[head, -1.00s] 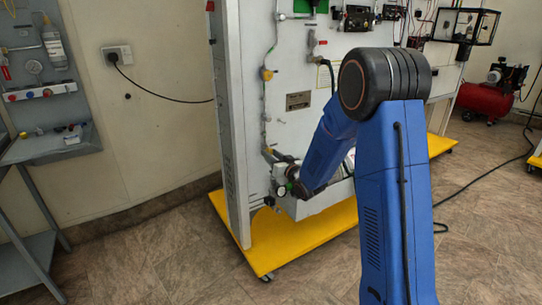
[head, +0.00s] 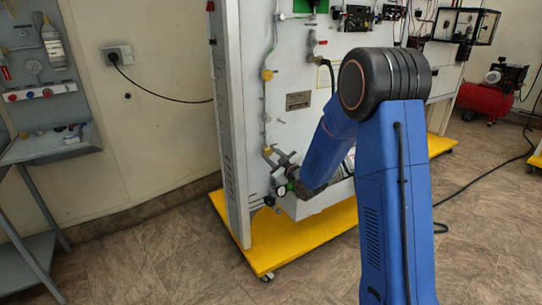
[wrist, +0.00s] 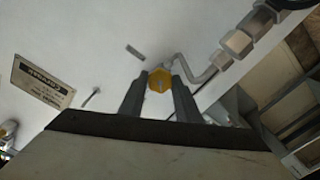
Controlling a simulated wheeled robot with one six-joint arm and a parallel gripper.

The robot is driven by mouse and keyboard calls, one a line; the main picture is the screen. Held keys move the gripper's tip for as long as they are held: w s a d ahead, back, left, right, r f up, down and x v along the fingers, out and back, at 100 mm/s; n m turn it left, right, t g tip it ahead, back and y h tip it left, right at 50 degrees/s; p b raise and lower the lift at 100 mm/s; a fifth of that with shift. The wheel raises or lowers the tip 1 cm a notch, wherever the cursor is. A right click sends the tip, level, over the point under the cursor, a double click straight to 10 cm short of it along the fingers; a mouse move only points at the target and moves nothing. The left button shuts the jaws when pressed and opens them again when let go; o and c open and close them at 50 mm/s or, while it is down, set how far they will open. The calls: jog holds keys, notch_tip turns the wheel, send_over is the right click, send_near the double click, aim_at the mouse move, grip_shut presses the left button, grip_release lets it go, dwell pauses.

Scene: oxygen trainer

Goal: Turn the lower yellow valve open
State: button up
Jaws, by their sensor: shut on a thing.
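The lower yellow valve (head: 267,151) is on the left part of the white panel, low down, near my gripper's end. In the wrist view the yellow valve knob (wrist: 160,79) sits between the two dark fingers of my gripper (wrist: 160,92). The fingers are shut on its sides. In the head view my gripper (head: 273,156) is at the lower valve, partly hidden by my wrist and arm. The upper yellow valve (head: 267,74) is higher on the same pipe, clear of my gripper.
A bent pipe with metal fittings (wrist: 235,42) runs close beside the gripped knob. The panel stands on a yellow base (head: 290,243). A nameplate (head: 298,100) is above right.

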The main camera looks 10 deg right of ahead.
dwell(0.4)
jog(key=o, duration=1.1)
jog(key=shift+c, duration=0.2)
